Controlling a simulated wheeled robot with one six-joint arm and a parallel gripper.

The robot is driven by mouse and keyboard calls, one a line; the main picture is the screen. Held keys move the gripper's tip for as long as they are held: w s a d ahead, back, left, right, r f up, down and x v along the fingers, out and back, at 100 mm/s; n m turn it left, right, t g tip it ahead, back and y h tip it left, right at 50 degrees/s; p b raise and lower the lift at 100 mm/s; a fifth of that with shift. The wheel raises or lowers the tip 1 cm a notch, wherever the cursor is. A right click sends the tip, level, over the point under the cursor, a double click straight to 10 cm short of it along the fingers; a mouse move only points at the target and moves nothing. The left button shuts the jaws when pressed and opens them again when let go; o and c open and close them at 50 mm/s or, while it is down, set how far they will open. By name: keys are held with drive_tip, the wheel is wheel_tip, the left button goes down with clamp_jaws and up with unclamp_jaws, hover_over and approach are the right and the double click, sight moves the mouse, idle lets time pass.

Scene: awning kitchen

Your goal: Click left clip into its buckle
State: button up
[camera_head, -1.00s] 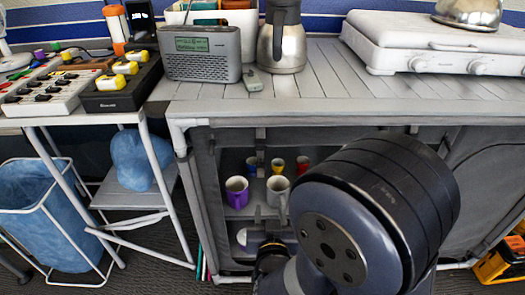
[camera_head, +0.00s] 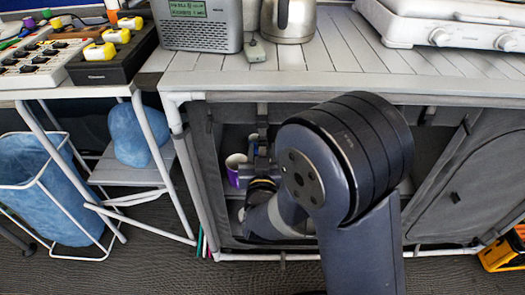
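A dark strap (camera_head: 262,115) hangs from the top front edge of the fabric cabinet (camera_head: 190,130), above my wrist. It is the only clip-like part I see on the left; clip and buckle are too small to tell apart. A second short dark strap (camera_head: 427,114) hangs at the right of the opening. My gripper (camera_head: 261,150) is at the left part of the opening, just under the left strap. Its fingers are small and partly blend with the strap, so I cannot tell whether they are open or touch it. My arm covers much of the opening.
A purple mug (camera_head: 233,172) stands on a shelf just left of my gripper. The counter (camera_head: 300,75) above holds a radio (camera_head: 200,25), a kettle (camera_head: 288,20) and a white stove (camera_head: 450,35). A white side stand (camera_head: 165,180) is at the left.

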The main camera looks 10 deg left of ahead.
drive_tip(key=shift+w+a, duration=0.1)
drive_tip(key=shift+w, duration=0.45)
clamp_jaws()
